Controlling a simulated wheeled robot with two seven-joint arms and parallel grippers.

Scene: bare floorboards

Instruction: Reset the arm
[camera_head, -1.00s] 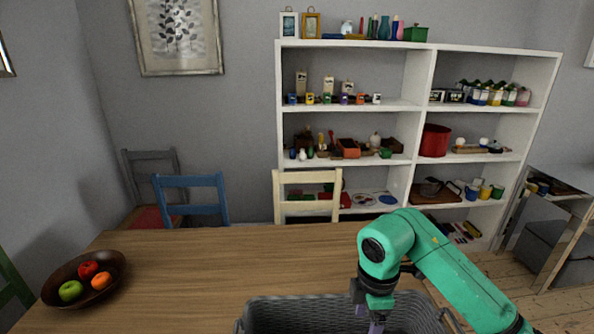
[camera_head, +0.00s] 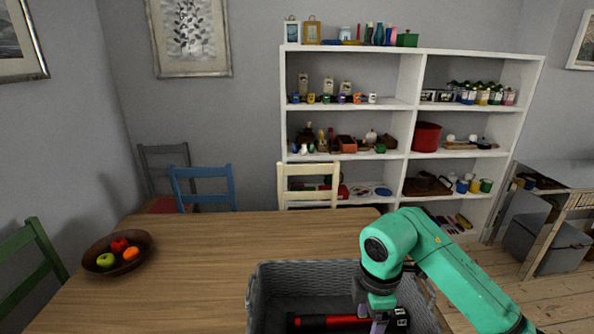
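My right arm reaches in from the right. Its gripper (camera_head: 379,322) points down into a grey woven basket (camera_head: 300,272) on the near part of the wooden table (camera_head: 215,250). The fingertips are cut off or hidden at the bottom edge, so I cannot tell whether it is open or shut. A red and black tool-like object (camera_head: 330,321) lies in the basket beside the gripper; I cannot tell whether they touch. My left gripper is not in view.
A brown bowl (camera_head: 98,263) with a few fruits stands at the table's left. Blue (camera_head: 203,171), cream (camera_head: 309,168) and green (camera_head: 38,245) chairs surround the table. A white shelf (camera_head: 410,100) with many items stands behind. The table's middle is clear.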

